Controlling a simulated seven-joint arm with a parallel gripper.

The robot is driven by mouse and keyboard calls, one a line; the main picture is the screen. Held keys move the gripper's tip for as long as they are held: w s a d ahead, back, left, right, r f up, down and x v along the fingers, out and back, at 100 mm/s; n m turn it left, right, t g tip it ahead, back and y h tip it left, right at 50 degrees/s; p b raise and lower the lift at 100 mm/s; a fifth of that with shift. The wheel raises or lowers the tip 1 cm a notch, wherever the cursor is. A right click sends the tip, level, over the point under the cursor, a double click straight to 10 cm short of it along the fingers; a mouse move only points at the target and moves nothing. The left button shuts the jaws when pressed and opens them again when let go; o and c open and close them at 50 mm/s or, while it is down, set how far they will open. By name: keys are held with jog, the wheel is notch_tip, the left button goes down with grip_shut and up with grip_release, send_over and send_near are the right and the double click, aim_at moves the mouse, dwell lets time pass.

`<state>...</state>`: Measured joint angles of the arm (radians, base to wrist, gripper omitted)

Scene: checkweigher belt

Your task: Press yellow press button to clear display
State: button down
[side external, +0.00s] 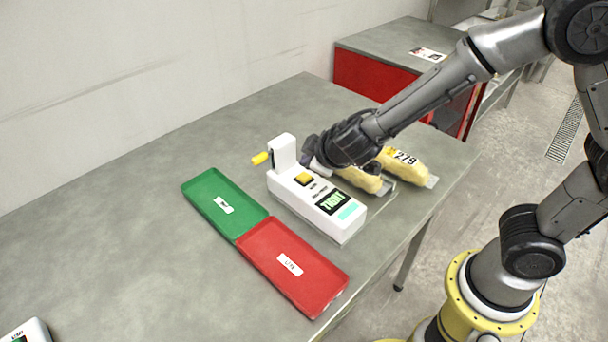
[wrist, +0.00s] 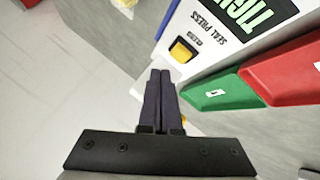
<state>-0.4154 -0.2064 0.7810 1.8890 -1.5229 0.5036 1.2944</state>
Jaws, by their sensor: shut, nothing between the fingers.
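A white seal press (side external: 318,208) stands on the grey table, with a square yellow press button (side external: 303,179) on its top. The button also shows in the wrist view (wrist: 183,50), beside the printed words "SEAL PRESS". The display (side external: 332,202) is lit and reads "TIGHT"; part of it shows in the wrist view (wrist: 243,14). A yellow-tipped lever (side external: 260,158) sticks out from the upright block at the far end. My gripper (wrist: 160,72) is shut and empty. Its fingertips appear just below and left of the button in the wrist view; height above the press is unclear.
A green tray (side external: 207,190) and a red tray (side external: 318,288) lie along the press's left side. Yellowish packs (side external: 362,181), one marked "279" (side external: 418,172), lie on its right under my wrist. A red cabinet (side external: 360,82) stands behind.

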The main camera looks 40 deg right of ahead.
aim_at(303, 172)
jog(key=shift+f, duration=0.6)
jog(key=shift+f, duration=0.15)
dwell(1.6)
jog(key=shift+f, duration=0.25)
jog(key=shift+f, duration=0.5)
dwell(0.9)
jog(key=shift+r, duration=0.9)
jog(key=shift+r, duration=0.1)
jog(key=shift+r, duration=2.4)
